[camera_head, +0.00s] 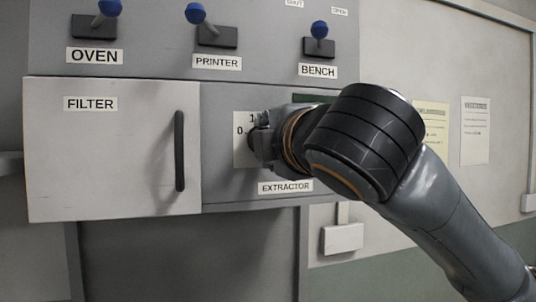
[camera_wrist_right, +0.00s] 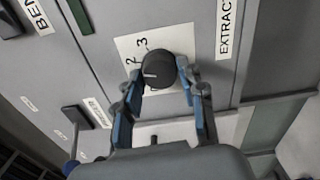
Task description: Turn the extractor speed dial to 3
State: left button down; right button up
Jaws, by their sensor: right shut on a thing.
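The extractor speed dial (camera_wrist_right: 159,68) is a round dark knob on a white number plate (camera_wrist_right: 122,45), below a grey panel's edge. In the wrist view, the 3 and 2 show beside the knob. A pale mark on the knob faces left, but I cannot tell for sure which number it meets. My right gripper (camera_wrist_right: 161,80) has its fingers on both sides of the knob and is shut on it. In the head view, my right gripper (camera_head: 258,143) and arm hide most of the dial; the 0 and 1 show on the plate (camera_head: 240,155). My left gripper is not in view.
The EXTRACTOR label (camera_head: 286,187) sits below the dial. The FILTER door (camera_head: 110,165) with a dark vertical handle (camera_head: 179,150) is to the left. Blue-tipped OVEN (camera_head: 110,8), PRINTER (camera_head: 196,13) and BENCH (camera_head: 319,30) levers stick out above.

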jog(key=shift+m+b, duration=2.85)
jog(key=shift+m, duration=2.15)
jog(key=o, duration=1.2)
jog(key=v, duration=1.2)
jog(key=shift+w, duration=0.1)
